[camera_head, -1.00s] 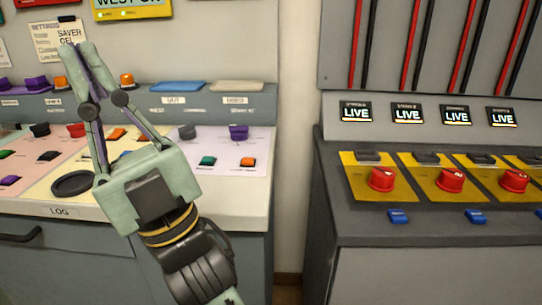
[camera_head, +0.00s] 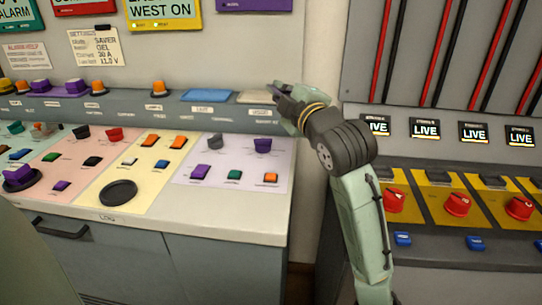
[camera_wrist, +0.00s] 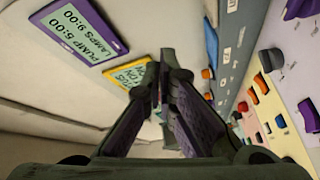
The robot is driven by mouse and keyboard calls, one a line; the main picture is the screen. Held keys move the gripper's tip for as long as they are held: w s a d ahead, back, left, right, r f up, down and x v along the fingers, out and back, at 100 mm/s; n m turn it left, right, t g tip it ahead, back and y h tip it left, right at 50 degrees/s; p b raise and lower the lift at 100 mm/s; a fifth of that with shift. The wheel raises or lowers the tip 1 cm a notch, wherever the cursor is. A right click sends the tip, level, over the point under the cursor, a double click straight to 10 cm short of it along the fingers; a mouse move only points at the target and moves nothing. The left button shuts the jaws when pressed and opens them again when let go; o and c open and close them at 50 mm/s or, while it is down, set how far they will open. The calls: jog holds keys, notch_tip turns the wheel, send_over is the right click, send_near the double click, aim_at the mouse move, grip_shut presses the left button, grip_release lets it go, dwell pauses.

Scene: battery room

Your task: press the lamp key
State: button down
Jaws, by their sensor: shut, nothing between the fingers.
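No key can be clearly read as the lamp key. On the back ledge of the left desk are a flat blue key (camera_head: 207,96) and a flat beige key (camera_head: 255,97), with labels too small to read surely. My gripper (camera_head: 284,91) is shut and empty at the ledge's right end, just right of the beige key; whether it touches anything cannot be told. In the wrist view my gripper (camera_wrist: 166,62) points along the panel, its fingers together. A purple-framed sign (camera_wrist: 75,30) there reads PUMP 5:00, LAMPS 9:00.
The left desk has several coloured knobs and buttons, including a purple knob (camera_head: 263,145), a green button (camera_head: 234,174) and an orange button (camera_head: 271,178). A dark round pad (camera_head: 118,193) lies near its front. The right cabinet has red knobs (camera_head: 458,204) and LIVE displays (camera_head: 425,129).

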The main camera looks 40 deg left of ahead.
notch_tip(320, 180, down, 2)
jog(key=s+a+n+g+h, duration=0.2)
jog(key=n+g+h, duration=0.1)
jog(key=n, duration=0.4)
jog(key=n+g+h+p, duration=0.2)
jog(key=n+h, duration=0.3)
jog(key=n, duration=0.2)
send_over(274, 175)
notch_tip(274, 175, down, 5)
jog(key=shift+f, duration=0.1)
notch_tip(274, 175, down, 7)
jog(key=b, duration=0.6)
jog(key=shift+f+b, duration=0.75)
jog(key=shift+f, duration=0.15)
jog(key=shift+f, duration=0.1)
jog(key=shift+f, duration=0.3)
